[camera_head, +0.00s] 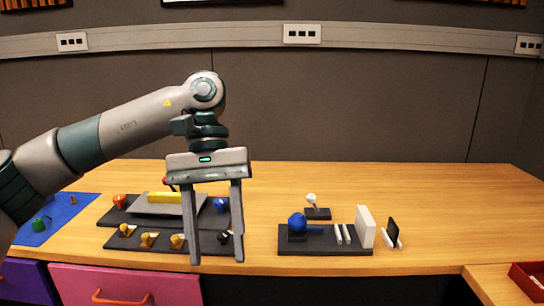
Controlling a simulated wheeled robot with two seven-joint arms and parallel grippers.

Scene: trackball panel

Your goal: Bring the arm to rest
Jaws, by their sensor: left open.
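My left arm (127,126) comes in from the left and bends down at the wrist. My left gripper (216,258) is open, with its two long fingers spread and pointing down. Nothing is between the fingertips. In this view the fingers hang in front of a dark panel (112,237) on the table and hide part of it. Whether the fingertips touch anything I cannot tell. My right gripper is not in view.
The wooden table (450,205) is clear at the right and back. A second dark panel (325,248) holds a blue ball (297,222) and a white upright block (365,227). A blue mat (60,212) lies at left; a red tray (528,279) sits at lower right.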

